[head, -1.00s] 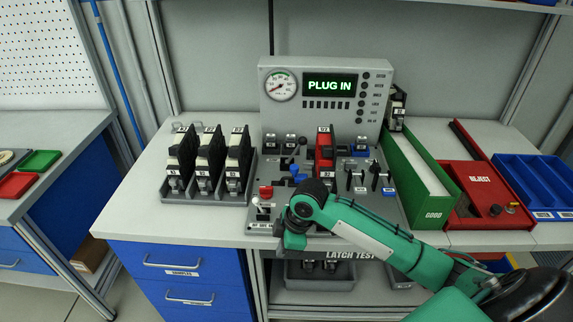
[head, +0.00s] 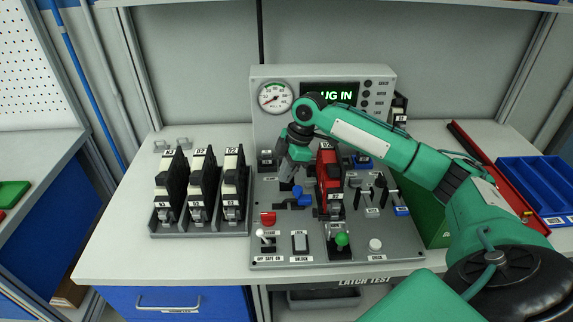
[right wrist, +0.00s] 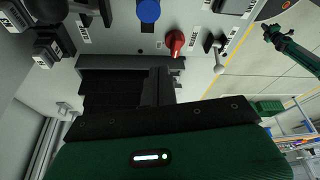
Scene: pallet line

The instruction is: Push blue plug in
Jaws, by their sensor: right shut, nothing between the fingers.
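The panel (head: 330,255) carries a blue knob-like piece (head: 297,192) with a blue part beside it, left of the red module. I take it for the blue plug, but cannot be sure. A round blue end (right wrist: 148,11) shows at the top of the right wrist view. Another blue block (head: 363,161) sits at the panel's back right. My right gripper (head: 291,163) is shut and empty, pointing down above and behind the blue piece, apart from it as far as I can tell. My left gripper is not in view.
The red module (head: 328,180) stands just right of my gripper. Several black-and-white modules stand in a rack (head: 200,228) on the left. The display (head: 334,95) is partly covered by my arm. A green box (head: 428,220) and blue tray (head: 535,185) are at right.

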